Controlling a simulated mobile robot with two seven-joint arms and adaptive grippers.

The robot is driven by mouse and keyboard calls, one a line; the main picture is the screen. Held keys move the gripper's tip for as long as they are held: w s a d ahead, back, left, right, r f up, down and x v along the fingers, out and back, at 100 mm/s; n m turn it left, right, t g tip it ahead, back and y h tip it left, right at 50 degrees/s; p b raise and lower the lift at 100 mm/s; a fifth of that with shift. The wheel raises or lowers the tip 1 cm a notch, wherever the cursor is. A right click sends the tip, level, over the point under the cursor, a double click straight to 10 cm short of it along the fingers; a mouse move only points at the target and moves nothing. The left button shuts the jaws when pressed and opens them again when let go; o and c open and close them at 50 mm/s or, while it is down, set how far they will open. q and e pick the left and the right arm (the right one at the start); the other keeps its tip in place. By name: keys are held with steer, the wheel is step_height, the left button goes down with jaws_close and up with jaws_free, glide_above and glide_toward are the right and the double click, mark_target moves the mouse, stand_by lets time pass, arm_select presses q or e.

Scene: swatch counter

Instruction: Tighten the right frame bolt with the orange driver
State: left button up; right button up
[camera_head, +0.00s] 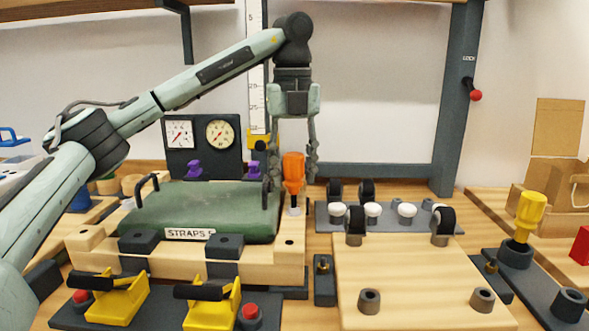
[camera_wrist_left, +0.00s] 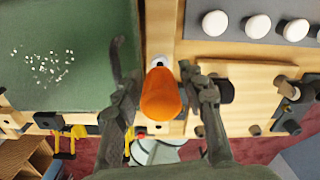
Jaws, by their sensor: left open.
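The orange driver (camera_head: 293,170) stands upright, handle up, over the right side of the wooden frame (camera_head: 262,262). Its lower end meets a pale collar (camera_head: 294,209) on the frame; the bolt under it is hidden. My left gripper (camera_head: 292,177) points down from above with its fingers apart, one on each side of the driver's handle. In the left wrist view the orange handle (camera_wrist_left: 162,95) lies between the open fingers (camera_wrist_left: 158,80), with gaps visible beside it. My right gripper is not in view.
A green pad (camera_head: 200,210) labelled STRAPS lies in the frame, with yellow clamps (camera_head: 210,300) in front. A yellow-handled driver (camera_head: 530,212) stands in a dark holder at right. White knobs (camera_head: 407,210) line a grey rail behind a wooden board (camera_head: 420,270). Gauges (camera_head: 219,134) stand behind.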

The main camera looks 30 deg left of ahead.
arm_select(q)
steer(key=c, duration=0.9)
steer(key=m, duration=0.6)
steer(key=shift+d+m, duration=0.2)
steer(key=shift+m, duration=0.1)
jaws_close()
steer(key=m, duration=0.3)
steer(key=shift+d+m, duration=0.1)
steer(key=shift+m, duration=0.2)
steer(key=m, duration=0.4)
steer(key=shift+d+f+m, duration=0.1)
steer(key=shift+d+m, duration=0.05)
steer(key=shift+m, duration=0.15)
steer(key=shift+r, duration=3.45)
